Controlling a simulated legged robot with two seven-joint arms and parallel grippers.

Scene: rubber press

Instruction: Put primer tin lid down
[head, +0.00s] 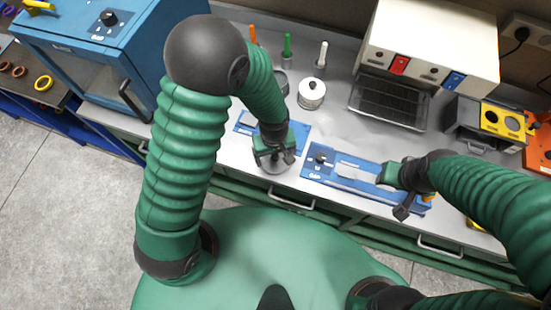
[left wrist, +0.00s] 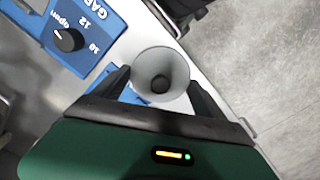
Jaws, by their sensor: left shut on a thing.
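The primer tin lid is a round grey disc with a dark knob. In the left wrist view the lid (left wrist: 176,66) sits between the fingertips of my left gripper (left wrist: 160,88), which is shut on it. In the head view my left gripper (head: 274,155) is over the front of the bench, with the lid (head: 275,169) partly hidden below it. A grey tin (head: 280,84) stands farther back, partly hidden by my left arm. My right gripper (head: 402,205) is over the right part of a blue panel; its jaw gap is unclear.
The blue gap panel (head: 313,174) with a black dial lies right of the lid. Another blue plate (head: 299,130) lies behind my left gripper.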

